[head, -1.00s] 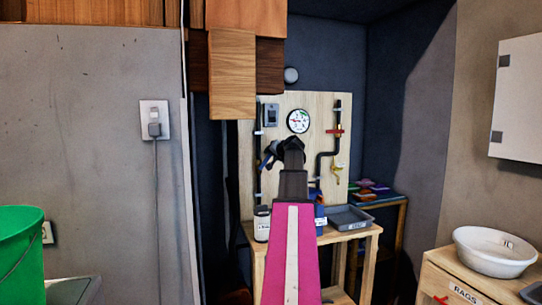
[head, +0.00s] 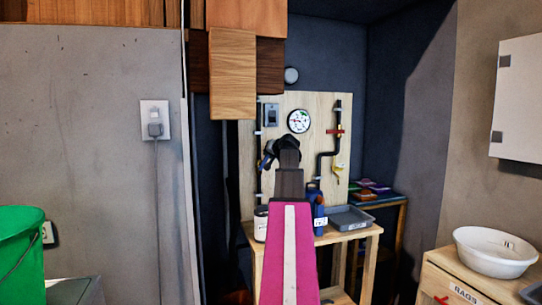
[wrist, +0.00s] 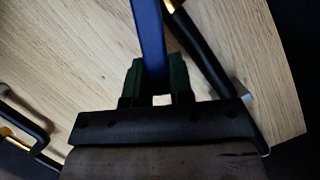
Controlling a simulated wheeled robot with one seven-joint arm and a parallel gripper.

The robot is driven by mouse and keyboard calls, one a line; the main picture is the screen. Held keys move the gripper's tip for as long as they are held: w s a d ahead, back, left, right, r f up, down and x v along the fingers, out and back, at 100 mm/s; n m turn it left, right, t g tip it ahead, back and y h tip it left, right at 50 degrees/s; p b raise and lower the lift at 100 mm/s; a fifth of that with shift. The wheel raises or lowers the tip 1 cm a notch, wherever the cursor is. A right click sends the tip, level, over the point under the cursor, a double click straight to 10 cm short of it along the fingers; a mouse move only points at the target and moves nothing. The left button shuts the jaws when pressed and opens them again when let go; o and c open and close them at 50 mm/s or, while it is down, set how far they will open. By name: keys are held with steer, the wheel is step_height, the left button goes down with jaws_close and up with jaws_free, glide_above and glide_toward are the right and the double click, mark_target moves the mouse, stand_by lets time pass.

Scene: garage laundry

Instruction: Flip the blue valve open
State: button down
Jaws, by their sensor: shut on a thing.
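The blue valve handle (wrist: 148,35) is a flat blue bar that runs from the top of the wrist view down between my gripper's (wrist: 154,72) two dark green fingers. My gripper is shut on it. A black pipe (wrist: 205,60) with a brass fitting (wrist: 174,4) passes just right of the handle. In the head view my gripper is at the left side of the wooden panel (head: 318,112), by the left pipe. A bit of blue (head: 266,163) shows there. My own wrist hides most of the valve.
A round gauge (head: 298,121) and a second pipe with a red handle (head: 335,131) and a yellow one are on the panel. Below, a bench holds a jar (head: 261,223), a blue bottle (head: 317,208) and a grey tray (head: 349,218). A wooden cabinet (head: 232,75) overhangs upper left.

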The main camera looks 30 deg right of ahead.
steer(key=c, duration=1)
jaws_free()
